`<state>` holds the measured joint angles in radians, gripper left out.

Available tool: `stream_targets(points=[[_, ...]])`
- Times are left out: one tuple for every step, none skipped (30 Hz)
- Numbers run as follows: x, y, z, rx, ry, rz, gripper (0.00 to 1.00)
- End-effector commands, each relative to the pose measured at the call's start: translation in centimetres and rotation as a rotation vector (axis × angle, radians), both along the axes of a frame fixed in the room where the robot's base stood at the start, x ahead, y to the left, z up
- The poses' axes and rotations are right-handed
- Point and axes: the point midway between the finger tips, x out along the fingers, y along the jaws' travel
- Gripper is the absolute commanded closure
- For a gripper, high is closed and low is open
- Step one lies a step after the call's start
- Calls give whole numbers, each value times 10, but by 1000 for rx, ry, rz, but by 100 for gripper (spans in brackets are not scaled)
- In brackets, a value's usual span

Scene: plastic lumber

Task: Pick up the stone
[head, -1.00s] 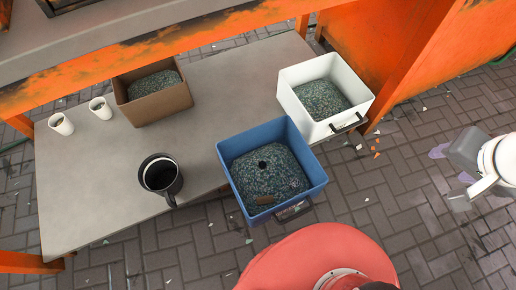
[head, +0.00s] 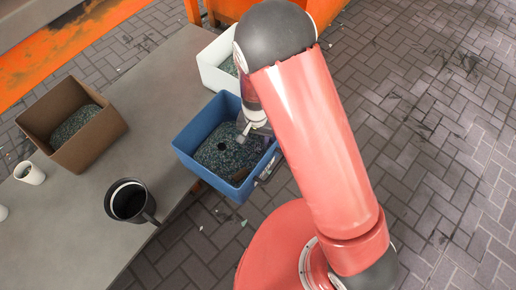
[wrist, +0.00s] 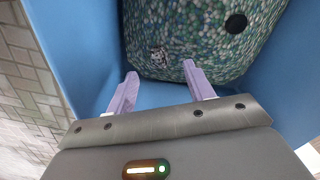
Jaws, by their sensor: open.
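A small mottled whitish-brown lump (wrist: 158,55), which looks like the stone, lies on the green-grey gravel (wrist: 195,30) in the blue box (head: 183,153). A round black thing (wrist: 236,23) also lies on the gravel; it also shows in the head view (head: 222,147). My gripper (wrist: 159,72) is open, its two lilac fingers reaching into the blue box near one wall. In the wrist view the lump appears just beyond the fingertips, between them, with nothing gripped. In the head view my gripper (head: 244,128) is over the box's right part and the lump cannot be made out.
A brown piece (head: 238,176) lies near the blue box's front wall. A white box (head: 208,72) stands behind, partly hidden by my arm.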

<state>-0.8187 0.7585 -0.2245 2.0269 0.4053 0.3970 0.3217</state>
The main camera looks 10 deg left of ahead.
Motion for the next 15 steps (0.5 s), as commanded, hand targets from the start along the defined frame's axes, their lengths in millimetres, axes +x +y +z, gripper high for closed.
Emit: stream_targets(points=[[-1,0,-8,-2,2,0,47],[-1,0,-12,-2,2,-1,47],[0,-1,-16,-2,2,-1,47],[0,-1,-19,-2,2,-1,47],[0,-1,-22,-1,1,-1,47],[0,-1,-24,-1,1,-1,47],[-1,-1,-26,-1,2,0,47],[-1,-1,-29,-1,2,0,47],[-1,-1,-33,-2,3,0,47],[-2,-2,-37,-2,3,0,47],[-2,-2,-42,-2,3,0,47],[-3,-3,-48,-2,3,0,47],[-3,-3,-53,-2,4,-1,47],[-3,-4,-58,-2,3,-1,47],[-2,-4,-64,-2,2,-1,47]])
